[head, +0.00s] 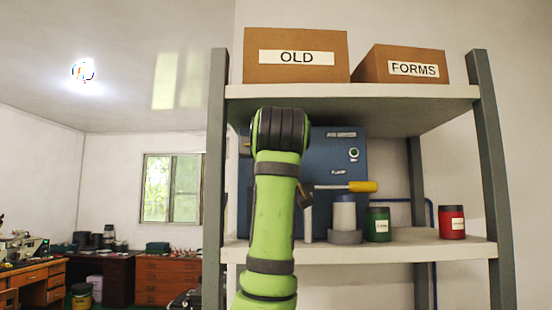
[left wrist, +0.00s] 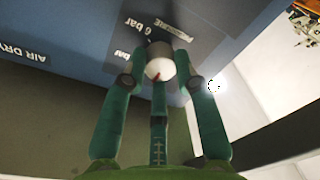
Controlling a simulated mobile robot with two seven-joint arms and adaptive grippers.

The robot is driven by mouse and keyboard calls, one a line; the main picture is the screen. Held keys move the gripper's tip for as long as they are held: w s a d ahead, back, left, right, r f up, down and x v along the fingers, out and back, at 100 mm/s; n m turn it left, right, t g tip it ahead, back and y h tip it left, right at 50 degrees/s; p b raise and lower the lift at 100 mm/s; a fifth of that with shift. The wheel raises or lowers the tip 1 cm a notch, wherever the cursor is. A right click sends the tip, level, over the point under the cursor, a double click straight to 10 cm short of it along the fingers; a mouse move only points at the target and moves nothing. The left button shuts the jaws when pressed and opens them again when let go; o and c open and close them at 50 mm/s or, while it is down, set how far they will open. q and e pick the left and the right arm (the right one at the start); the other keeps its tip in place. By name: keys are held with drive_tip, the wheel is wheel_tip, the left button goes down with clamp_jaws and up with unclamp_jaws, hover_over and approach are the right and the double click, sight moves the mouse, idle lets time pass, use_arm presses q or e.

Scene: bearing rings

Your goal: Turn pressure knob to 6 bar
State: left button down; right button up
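A blue air dryer unit (head: 345,150) stands on the middle shelf in the head view. The pressure knob (left wrist: 160,65) shows in the left wrist view on the unit's blue face. It is pale and round, with a red mark on its front. A dark label reading PRESSURE and 6 bar (left wrist: 150,28) lies beside it, upside down in this view. My left gripper (left wrist: 160,70) has one finger on each side of the knob, with narrow gaps visible. In the head view my green arm covers the knob and gripper. My right gripper is not in view.
Boxes marked OLD (head: 296,75) and FORMS (head: 405,80) sit above. A shelf post (head: 214,180) stands left of my arm.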

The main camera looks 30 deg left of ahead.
use_arm(q)
drive_tip(key=shift+s+a+r+m+t+h+b, duration=0.2)
drive_tip(key=shift+m+b, duration=0.6)
drive_tip(key=shift+m, duration=3.35)
drive_tip(key=shift+w+d+f+m+t+h+b, duration=0.2)
drive_tip(key=shift+m+b, duration=0.65)
drive_tip(key=shift+m, duration=3.25)
drive_tip(key=shift+s+a+r+m+t+h+b, duration=0.2)
drive_tip(key=shift+m+b, duration=0.6)
drive_tip(key=shift+m, duration=3.35)
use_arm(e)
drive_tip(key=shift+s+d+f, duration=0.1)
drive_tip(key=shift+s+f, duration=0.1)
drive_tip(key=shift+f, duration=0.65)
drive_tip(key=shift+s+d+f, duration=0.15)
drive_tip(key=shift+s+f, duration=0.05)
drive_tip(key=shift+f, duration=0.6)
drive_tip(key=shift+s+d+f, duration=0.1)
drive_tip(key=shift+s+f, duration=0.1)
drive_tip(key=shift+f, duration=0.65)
use_arm(q)
drive_tip(key=shift+d, duration=0.1)
drive_tip(key=c, duration=1)
unclamp_jaws()
drive_tip(key=shift+w, duration=0.1)
drive_tip(key=shift+o, duration=0.2)
drive_tip(key=shift+w+f, duration=0.2)
